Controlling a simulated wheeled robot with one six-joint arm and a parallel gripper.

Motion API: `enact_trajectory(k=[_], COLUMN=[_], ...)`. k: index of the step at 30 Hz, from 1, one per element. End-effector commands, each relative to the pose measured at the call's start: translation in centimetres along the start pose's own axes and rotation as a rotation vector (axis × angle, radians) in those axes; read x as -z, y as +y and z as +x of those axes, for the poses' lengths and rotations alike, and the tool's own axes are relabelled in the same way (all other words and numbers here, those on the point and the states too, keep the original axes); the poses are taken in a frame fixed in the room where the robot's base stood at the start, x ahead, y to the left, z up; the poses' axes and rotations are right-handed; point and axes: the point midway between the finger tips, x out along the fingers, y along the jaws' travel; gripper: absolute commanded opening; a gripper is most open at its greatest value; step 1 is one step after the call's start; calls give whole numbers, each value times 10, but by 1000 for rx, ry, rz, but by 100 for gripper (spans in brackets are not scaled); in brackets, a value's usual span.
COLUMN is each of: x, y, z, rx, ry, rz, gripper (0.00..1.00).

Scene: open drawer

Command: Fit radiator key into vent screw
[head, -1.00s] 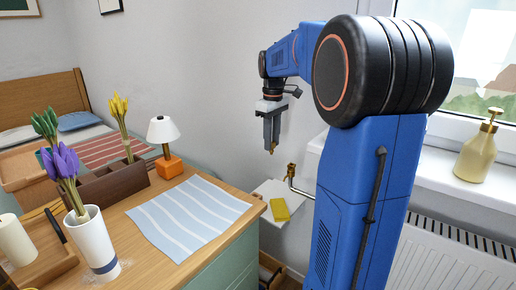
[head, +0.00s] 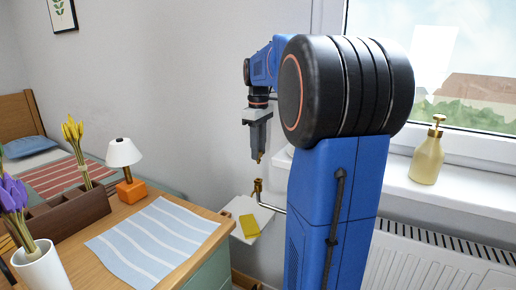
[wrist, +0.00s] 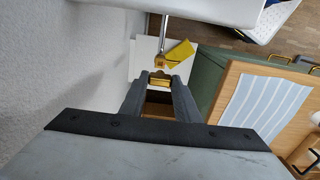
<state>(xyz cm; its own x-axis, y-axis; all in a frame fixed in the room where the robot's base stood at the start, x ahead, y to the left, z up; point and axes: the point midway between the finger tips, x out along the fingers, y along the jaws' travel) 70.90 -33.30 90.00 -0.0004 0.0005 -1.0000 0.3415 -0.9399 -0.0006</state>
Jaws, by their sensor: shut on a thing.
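My gripper (head: 259,150) points down and is shut on the radiator key, a small brass piece (head: 259,160) at its fingertips. The vent screw is on the brass fitting (head: 257,188) at the end of a thin metal pipe; the screw itself is too small to make out. In the head view the key is above the fitting, with a visible gap. In the wrist view my gripper (wrist: 160,84) holds the brass key (wrist: 159,79) crosswise between the fingertips, and the brass fitting (wrist: 161,63) shows just beyond it.
A white shelf or board (head: 243,207) with a yellow block (head: 249,226) is below the fitting. The wooden cabinet top (head: 205,248) with a striped cloth (head: 153,240) lies to the left. The window sill (head: 395,183) with a soap bottle (head: 428,158) and a radiator (head: 420,255) are at right.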

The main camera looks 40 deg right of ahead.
Motion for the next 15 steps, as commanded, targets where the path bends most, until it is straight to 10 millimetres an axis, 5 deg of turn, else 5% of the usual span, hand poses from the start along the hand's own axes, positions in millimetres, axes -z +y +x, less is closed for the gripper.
enact_trajectory(k=[15], x=[0], y=[0], z=[32], rx=[1], ry=[-1], rz=[0], gripper=[8])
